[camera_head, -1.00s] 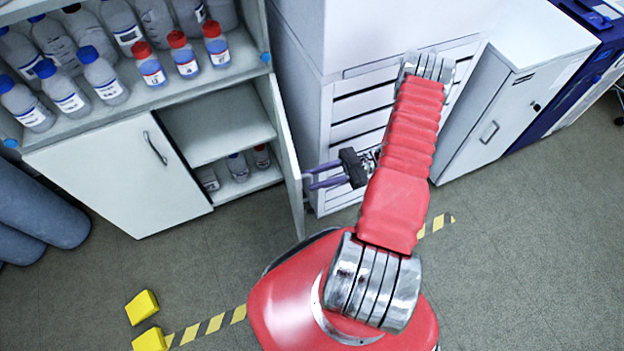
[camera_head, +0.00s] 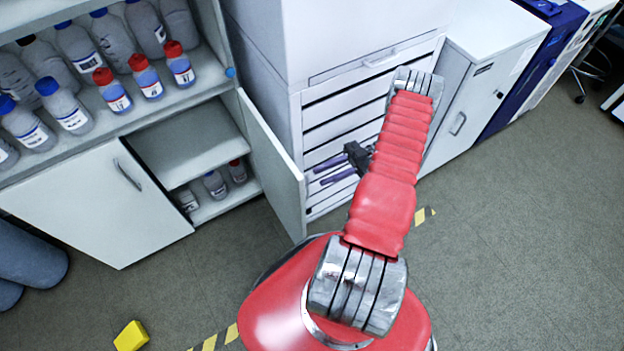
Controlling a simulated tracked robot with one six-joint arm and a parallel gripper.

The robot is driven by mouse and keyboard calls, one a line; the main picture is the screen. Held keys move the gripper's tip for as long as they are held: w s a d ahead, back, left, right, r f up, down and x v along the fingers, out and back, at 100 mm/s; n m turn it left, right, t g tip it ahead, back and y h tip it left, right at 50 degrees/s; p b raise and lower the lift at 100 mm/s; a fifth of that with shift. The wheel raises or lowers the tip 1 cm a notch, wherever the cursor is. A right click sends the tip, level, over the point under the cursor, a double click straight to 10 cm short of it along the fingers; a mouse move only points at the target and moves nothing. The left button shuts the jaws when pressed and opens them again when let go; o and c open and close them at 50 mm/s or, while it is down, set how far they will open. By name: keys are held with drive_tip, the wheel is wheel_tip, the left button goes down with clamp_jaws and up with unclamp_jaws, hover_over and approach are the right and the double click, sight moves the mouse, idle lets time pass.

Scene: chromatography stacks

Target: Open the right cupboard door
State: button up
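The right cupboard door (camera_head: 274,165) stands open, swung out from the cabinet with its inner face showing. Its handle is not visible from here. The left cupboard door (camera_head: 98,190) is closed, with a curved handle (camera_head: 127,174). My gripper (camera_head: 319,175) is just right of the open door's free edge. Its two purple fingers point left with a gap between them. It looks open and empty, and apart from the door, though the exact depth is hard to judge.
Bottles with red and blue caps (camera_head: 112,90) stand on the shelf above, and a few sit inside the cupboard (camera_head: 214,184). A white drawer unit (camera_head: 345,108) stands close behind my gripper. A yellow block (camera_head: 131,336) lies on the floor at front left.

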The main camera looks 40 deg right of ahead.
drive_tip(key=shift+v, duration=1.35)
drive_tip(key=shift+c, duration=0.3)
